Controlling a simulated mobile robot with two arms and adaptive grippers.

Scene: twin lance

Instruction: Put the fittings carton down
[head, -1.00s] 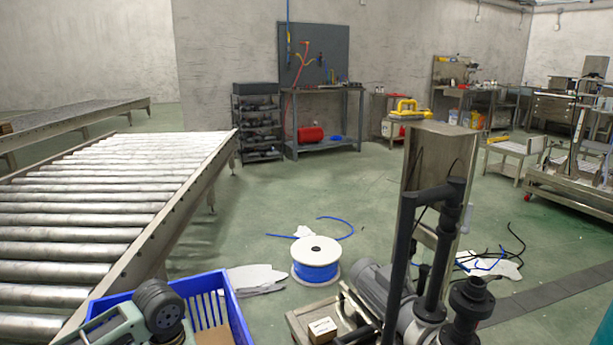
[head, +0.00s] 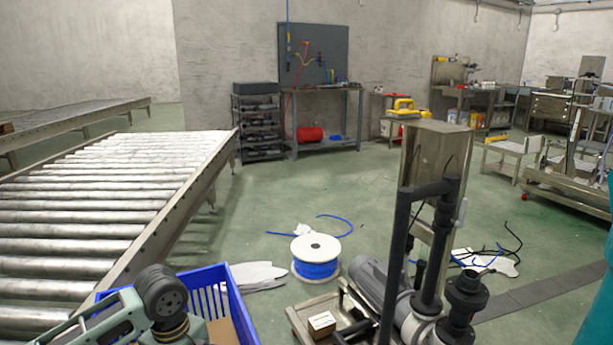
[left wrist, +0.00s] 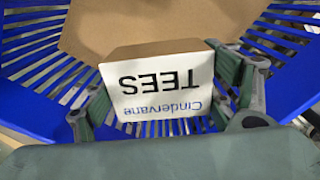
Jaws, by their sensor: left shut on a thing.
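The fittings carton (left wrist: 160,82), a small brown box with a white label reading "Cindervane TEES", is between the fingers of my left gripper (left wrist: 158,100). The gripper is shut on it. The label faces the wrist camera and reads upside down. The carton is over or inside a blue slatted crate (left wrist: 285,95), with brown cardboard (left wrist: 185,22) beyond it; I cannot tell whether the carton touches it. In the head view, my left arm reaches over the blue crate (head: 241,312) at the bottom; its fingers and the carton are hidden there. My right gripper is not in view.
A roller conveyor (head: 100,205) runs along the left. A grey pump (head: 380,290) and a small labelled box (head: 321,324) stand right of the crate. A blue cable reel (head: 316,258) is on the floor beyond. An unclear teal shape (head: 602,290) fills the right edge.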

